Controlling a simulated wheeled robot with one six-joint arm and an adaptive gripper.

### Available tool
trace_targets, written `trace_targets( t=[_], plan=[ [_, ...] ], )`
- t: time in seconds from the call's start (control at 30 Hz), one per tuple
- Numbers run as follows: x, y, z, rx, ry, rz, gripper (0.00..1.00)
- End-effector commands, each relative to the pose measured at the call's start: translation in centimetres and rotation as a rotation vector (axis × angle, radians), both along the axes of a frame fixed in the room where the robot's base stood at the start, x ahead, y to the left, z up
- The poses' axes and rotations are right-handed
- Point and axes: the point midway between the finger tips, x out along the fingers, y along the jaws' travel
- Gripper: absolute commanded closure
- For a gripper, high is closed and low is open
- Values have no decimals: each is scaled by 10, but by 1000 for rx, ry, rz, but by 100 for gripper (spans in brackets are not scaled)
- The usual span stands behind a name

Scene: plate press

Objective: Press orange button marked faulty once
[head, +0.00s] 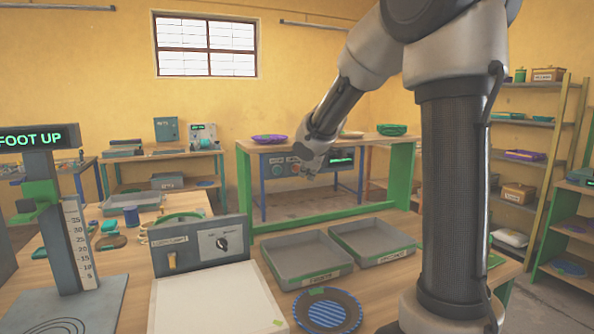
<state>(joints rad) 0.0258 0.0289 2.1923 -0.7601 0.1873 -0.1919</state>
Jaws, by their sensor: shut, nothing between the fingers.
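I cannot make out an orange button or a faulty mark for certain. A blue-grey panel (318,159) with small round controls and a lit green display (342,159) stands under the top of a green-framed table. Its controls are too small to read, and my gripper hides part of it. My gripper (309,170) is shut and empty, pointing down in front of this panel in the picture. Whether it touches the panel cannot be told. A grey control box (202,244) nearer to me has a black knob (222,243) and a pale yellowish switch (172,261).
Two grey trays (301,279) (358,259) with labels and a dark striped plate (327,312) lie on the wooden table. A press stand (65,215) with a scale and a "FOOT UP" display is at left. Shelves (535,150) stand at right.

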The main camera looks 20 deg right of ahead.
Motion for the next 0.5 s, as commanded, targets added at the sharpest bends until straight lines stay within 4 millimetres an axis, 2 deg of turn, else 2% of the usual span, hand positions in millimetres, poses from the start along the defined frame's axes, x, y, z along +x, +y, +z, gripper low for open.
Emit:
trace_targets(
  t=[0.2,0.5],
  plan=[
    [12,0,-1,0,1,0,100],
    [14,0,-1,0,1,0,100]
  ],
)
